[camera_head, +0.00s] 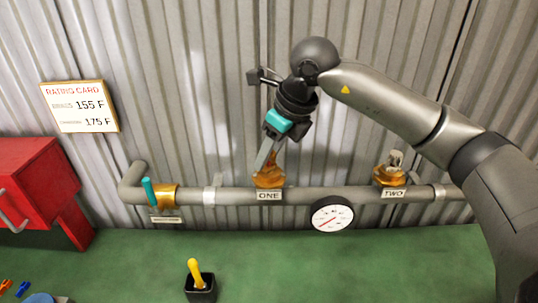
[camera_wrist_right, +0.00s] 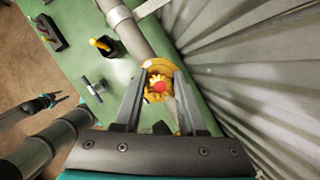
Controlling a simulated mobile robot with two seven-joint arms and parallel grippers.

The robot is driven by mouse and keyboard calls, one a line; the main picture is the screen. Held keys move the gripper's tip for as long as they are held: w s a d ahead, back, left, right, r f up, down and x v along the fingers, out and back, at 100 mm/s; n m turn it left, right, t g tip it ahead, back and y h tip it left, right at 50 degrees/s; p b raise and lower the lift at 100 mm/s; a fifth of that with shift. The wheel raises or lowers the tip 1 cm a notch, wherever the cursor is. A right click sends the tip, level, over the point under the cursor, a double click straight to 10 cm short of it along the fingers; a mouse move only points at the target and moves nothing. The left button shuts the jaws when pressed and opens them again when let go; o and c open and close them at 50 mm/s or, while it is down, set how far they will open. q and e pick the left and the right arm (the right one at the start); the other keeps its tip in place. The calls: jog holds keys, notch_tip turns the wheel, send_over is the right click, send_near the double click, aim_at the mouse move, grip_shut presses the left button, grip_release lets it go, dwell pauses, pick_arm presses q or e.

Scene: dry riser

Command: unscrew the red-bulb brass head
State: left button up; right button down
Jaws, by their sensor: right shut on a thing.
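The red-bulb brass head (camera_wrist_right: 159,86) sits at the outlet labelled ONE on the grey pipe, and its brass body also shows in the head view (camera_head: 268,179). My right gripper (camera_head: 268,166) reaches down to it from above. In the right wrist view its two fingers (camera_wrist_right: 158,78) stand on either side of the head, shut on it, with the red bulb between them. A second brass head (camera_head: 389,176) sits at the outlet labelled TWO; its bulb colour is not clear. My left gripper (camera_wrist_right: 48,102) shows small at the left of the wrist view; its jaw state is unclear.
The pipe (camera_head: 235,196) runs along the corrugated wall with a teal-handled valve (camera_head: 149,191) and a gauge (camera_head: 333,214). A rating card (camera_head: 79,106) hangs on the wall. A red cabinet (camera_head: 35,185) stands left. A black holder with a yellow handle (camera_head: 200,289) is on the green surface.

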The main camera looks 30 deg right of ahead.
jog(key=n+y, duration=0.1)
jog(key=n, duration=0.2)
jog(key=shift+a+g, duration=0.1)
jog(key=shift+g, duration=0.3)
jog(key=shift+n, duration=0.3)
jog(key=n+g, duration=0.1)
jog(key=n, duration=0.1)
jog(key=n+y+p, duration=0.1)
jog(key=n, duration=0.2)
jog(key=shift+g, duration=0.4)
jog(key=c, duration=1.1)
grip_release()
grip_shut()
jog(key=shift+r, duration=0.15)
jog(key=shift+r+p, duration=1.15)
jog(key=shift+r, duration=0.15)
